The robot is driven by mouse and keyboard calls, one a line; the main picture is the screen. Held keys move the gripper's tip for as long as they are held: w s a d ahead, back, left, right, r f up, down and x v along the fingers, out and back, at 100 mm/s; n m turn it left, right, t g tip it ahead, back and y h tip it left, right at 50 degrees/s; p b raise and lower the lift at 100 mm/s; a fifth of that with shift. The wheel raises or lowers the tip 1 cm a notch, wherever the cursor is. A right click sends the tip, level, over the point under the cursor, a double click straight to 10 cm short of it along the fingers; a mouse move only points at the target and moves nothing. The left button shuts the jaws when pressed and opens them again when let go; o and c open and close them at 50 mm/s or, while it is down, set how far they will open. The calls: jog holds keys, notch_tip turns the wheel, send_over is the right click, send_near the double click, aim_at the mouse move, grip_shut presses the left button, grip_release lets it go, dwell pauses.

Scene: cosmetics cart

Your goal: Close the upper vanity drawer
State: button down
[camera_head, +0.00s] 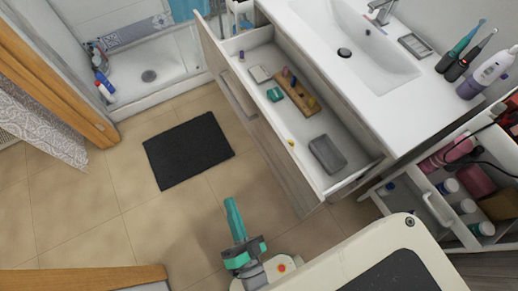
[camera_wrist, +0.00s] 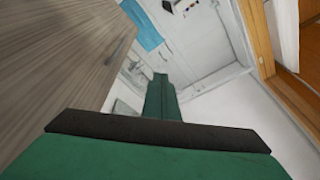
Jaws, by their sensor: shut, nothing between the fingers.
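The upper vanity drawer (camera_head: 352,179) is pulled well out from under the white sink top in the head view. It holds a wooden block, a grey soap-like item and several small things. Its long front panel faces the lower left. My gripper (camera_head: 235,218) has teal fingers held together and empty. In the head view it appears to the left of the drawer's near end, over the tiled floor, apart from the front panel. In the wrist view the closed fingers (camera_wrist: 160,95) point away, with a wood-grain panel (camera_wrist: 60,70) at the left, likely the vanity front.
The sink top (camera_head: 390,110) carries a faucet, a soap dish and electric toothbrushes. A white cart (camera_head: 435,205) with bottles stands at the right, close to the drawer's near end. A dark mat (camera_head: 188,150) lies on open floor. A shower tray (camera_head: 155,85) is at the back left.

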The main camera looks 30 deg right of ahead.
jog(key=w+d+f+m+h, duration=0.35)
jog(key=w+m+h, duration=0.3)
jog(key=m, duration=0.55)
jog(key=m+g+h, duration=0.9)
jog(key=m+g, duration=1)
jog(key=m, duration=1.2)
send_near(267, 147)
jog(key=d, duration=0.6)
jog(key=shift+r, duration=0.2)
jog(key=shift+d, duration=0.25)
jog(key=shift+w, duration=0.1)
